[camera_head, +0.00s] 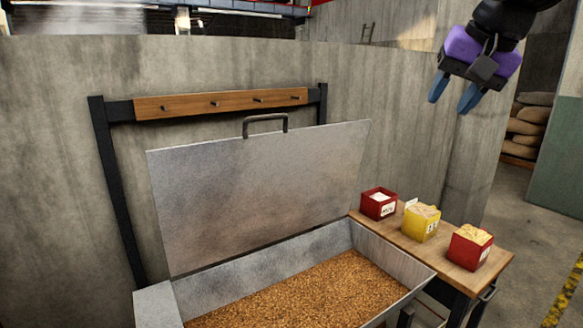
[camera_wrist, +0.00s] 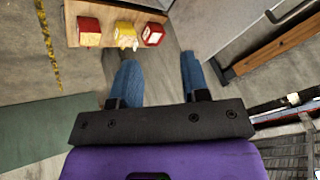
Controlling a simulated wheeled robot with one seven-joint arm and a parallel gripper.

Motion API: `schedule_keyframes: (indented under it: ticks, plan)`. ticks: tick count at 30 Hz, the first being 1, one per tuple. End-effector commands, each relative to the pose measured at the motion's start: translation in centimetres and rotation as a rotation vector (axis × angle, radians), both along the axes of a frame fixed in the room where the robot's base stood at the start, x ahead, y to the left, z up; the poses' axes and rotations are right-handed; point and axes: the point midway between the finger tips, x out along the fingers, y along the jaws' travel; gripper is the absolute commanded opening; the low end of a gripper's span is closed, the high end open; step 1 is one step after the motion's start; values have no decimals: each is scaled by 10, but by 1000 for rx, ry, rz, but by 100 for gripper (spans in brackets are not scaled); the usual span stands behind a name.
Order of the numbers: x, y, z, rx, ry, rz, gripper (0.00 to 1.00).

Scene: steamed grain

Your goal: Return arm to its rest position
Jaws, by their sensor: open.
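My gripper (camera_head: 454,93) hangs at the upper right of the head view, purple and black with two blue fingers. Its fingers are apart, with nothing between them. In the wrist view my gripper (camera_wrist: 158,78) also shows both blue fingers spread and empty. It is in the air, above and behind the side table, touching nothing. The metal bin (camera_head: 180,300) holds brown grain (camera_head: 310,290). Its lid (camera_head: 260,195) stands open, tilted up at the back, with a dark handle (camera_head: 265,120) on its top edge.
A wooden side table (camera_head: 425,250) carries a red box (camera_head: 379,204), a yellow box (camera_head: 421,222) and another red box (camera_head: 469,247). A wooden peg rail (camera_head: 222,103) stands behind the lid. Stacked sacks (camera_head: 530,125) lie at the far right. The floor (camera_head: 525,240) right of the table is clear.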

Motion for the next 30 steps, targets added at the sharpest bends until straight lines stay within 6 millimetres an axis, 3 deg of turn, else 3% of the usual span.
schedule_keyframes:
  ticks: [1,9,15,21,30]
  plan:
    - [-21,-8,-10,-25,-4,21,42]
    - [-120,-35,-80,-187,-6,167,42]
    - [-167,-45,-125,-275,4,245,42]
    - [-183,-47,-141,-307,8,273,42]
    - [-182,-47,-141,-307,8,274,42]
